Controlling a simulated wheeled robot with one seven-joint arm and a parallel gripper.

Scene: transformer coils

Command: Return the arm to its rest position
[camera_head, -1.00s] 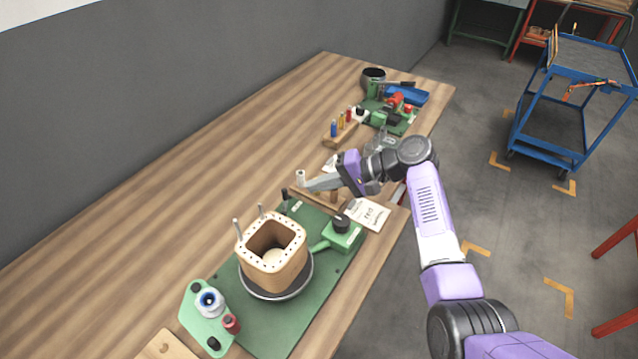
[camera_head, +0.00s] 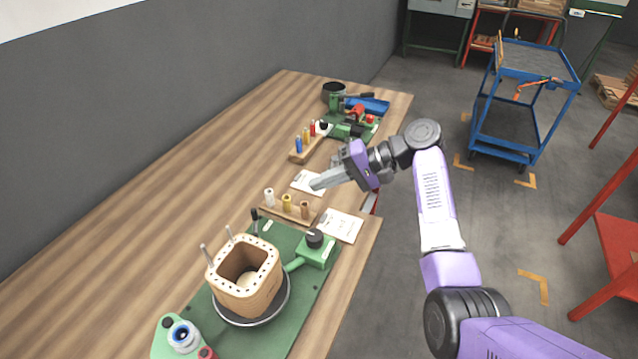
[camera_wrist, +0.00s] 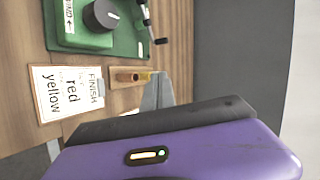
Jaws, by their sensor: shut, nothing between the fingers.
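My arm is purple, white and black and reaches in from the lower right of the head view. My gripper (camera_head: 318,184) is shut and empty, held above the right side of the wooden table (camera_head: 165,180) over a small card. In the wrist view my gripper (camera_wrist: 158,88) shows as a grey closed tip above the bench. Below it in the head view stands a wooden rack (camera_head: 291,214) with a white, a yellow and a brown spool. The gripper is apart from the rack.
A green board (camera_head: 318,280) carries a wooden coil former (camera_head: 245,275) with upright pins and a green device with a black knob (camera_head: 315,238). A printed card (camera_head: 340,226) lies near the table edge. A blue cart (camera_head: 530,90) stands on the floor beyond.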

